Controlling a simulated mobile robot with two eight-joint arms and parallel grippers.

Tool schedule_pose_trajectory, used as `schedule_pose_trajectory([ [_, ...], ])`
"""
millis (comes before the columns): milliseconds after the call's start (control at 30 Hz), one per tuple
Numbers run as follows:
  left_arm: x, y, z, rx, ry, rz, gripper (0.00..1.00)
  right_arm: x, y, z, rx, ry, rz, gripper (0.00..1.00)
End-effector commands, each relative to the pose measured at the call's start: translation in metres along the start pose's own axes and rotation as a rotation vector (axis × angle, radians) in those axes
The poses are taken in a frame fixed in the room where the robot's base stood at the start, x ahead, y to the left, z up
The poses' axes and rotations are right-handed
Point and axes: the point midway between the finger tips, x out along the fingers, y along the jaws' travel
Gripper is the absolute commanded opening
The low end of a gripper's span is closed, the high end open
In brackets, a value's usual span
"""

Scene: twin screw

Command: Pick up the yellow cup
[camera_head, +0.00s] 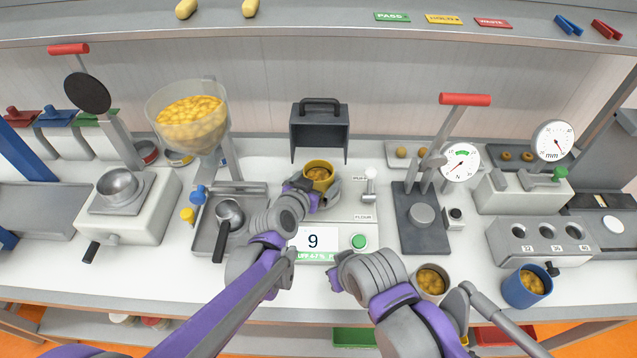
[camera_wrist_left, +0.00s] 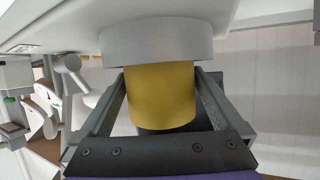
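The yellow cup (camera_head: 319,170) holds brown-yellow contents and stands upright on a round grey plate on the white machine, back centre. In the left wrist view the cup (camera_wrist_left: 160,97) appears upside down against the grey plate (camera_wrist_left: 155,43). My left gripper (camera_head: 318,193) reaches it from the front. In the left wrist view its two fingers (camera_wrist_left: 158,85) lie on either side of the cup, tips close against its sides. Whether they press on it is unclear. My right gripper (camera_head: 336,284) hovers near the front, apart from the yellow cup; its fingers are hard to make out.
A dark hood with a handle (camera_head: 319,130) stands just behind the cup. A hopper (camera_head: 188,118) is at left and a press (camera_head: 424,215) at right. A pale cup (camera_head: 432,283) and a blue cup (camera_head: 527,287) stand at the front right. A shelf spans the top.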

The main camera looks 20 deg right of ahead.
Motion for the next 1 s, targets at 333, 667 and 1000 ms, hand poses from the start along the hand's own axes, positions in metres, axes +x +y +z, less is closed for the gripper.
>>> schedule_pose_trajectory([
  [333,0.000,0.000,0.000,0.000,0.000,0.000,0.39,0.000,0.000,0.000,0.000,0.000,0.000,0.00],
  [667,-0.001,0.000,-0.001,0.000,0.000,0.000,0.26,0.000,0.000,0.000,0.000,0.000,0.000,0.00],
  [1000,-0.013,0.000,-0.031,0.000,0.000,0.000,0.26,-0.002,0.000,-0.002,0.000,0.002,0.000,0.00],
])
